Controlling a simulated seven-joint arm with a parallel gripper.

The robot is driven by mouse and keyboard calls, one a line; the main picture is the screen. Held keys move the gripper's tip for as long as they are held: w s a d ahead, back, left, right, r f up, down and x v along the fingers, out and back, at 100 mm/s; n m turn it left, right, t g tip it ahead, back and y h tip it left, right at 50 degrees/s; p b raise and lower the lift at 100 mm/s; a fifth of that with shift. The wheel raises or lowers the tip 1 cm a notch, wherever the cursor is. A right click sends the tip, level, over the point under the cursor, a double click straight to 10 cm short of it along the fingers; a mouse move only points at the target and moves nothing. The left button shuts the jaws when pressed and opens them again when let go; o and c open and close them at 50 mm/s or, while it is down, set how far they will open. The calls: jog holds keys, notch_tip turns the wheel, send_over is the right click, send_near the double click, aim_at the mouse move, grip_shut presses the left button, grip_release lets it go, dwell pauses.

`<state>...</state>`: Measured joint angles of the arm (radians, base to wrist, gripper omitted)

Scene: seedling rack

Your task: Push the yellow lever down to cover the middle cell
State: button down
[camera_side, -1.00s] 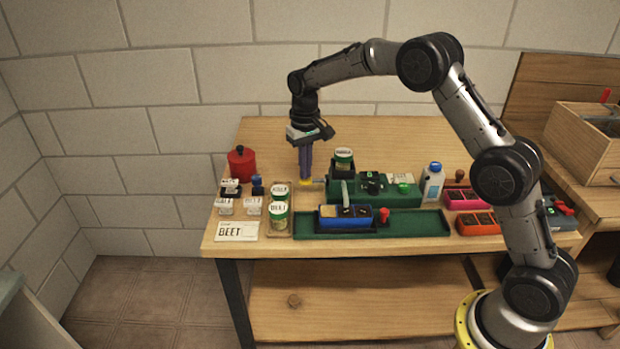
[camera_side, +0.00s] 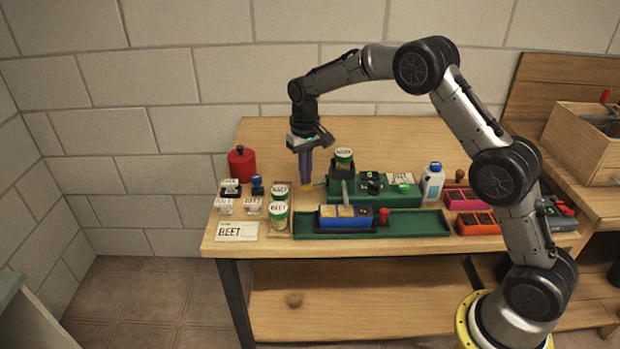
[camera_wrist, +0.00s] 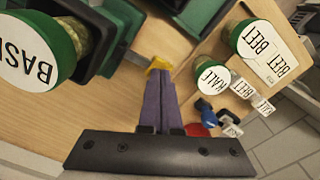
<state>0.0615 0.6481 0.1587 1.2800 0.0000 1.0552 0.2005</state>
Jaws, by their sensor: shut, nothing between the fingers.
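The yellow lever (camera_side: 306,189) sticks out at the left side of the green machine (camera_side: 400,197), near the tabletop. In the wrist view the lever's yellow end (camera_wrist: 159,64) shows at the fingertips. My gripper (camera_side: 306,186) is shut and empty, pointing down with its purple fingertips at the lever, seemingly touching it. In the wrist view my gripper (camera_wrist: 159,76) partly hides the lever. The blue seedling tray (camera_side: 345,223) sits in the green channel in front of the machine. Its left and middle cells look tan and its right cell dark.
A jar (camera_side: 344,156) stands on the machine. Two labelled jars (camera_side: 278,217) stand left of the tray, by a BEET card (camera_side: 237,231). A red pot (camera_side: 242,163) is behind. A white bottle (camera_side: 432,182) and seedling boxes (camera_side: 478,222) are at the right.

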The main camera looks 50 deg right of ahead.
notch_tip(320, 180, up, 7)
jog(key=shift+r, duration=0.2)
dwell(0.6)
jog(key=s+a+r+t, duration=0.1)
jog(key=s+r, duration=0.2)
jog(key=r, duration=0.3)
jog(key=s+r+t, duration=0.1)
jog(key=s+r, duration=0.2)
jog(key=r, duration=0.4)
jog(key=s+a+r+t, duration=0.2)
jog(key=s+r, duration=0.4)
jog(key=s, duration=0.6)
jog(key=s+f+n+t, duration=0.2)
jog(key=s+f, duration=0.1)
jog(key=s, duration=0.9)
jog(key=s+f+n, duration=0.1)
jog(key=s+f, duration=0.5)
jog(key=f, duration=0.1)
jog(key=shift+s+a+f, duration=0.15)
jog(key=shift+s+f, duration=0.15)
jog(key=shift+f, duration=0.1)
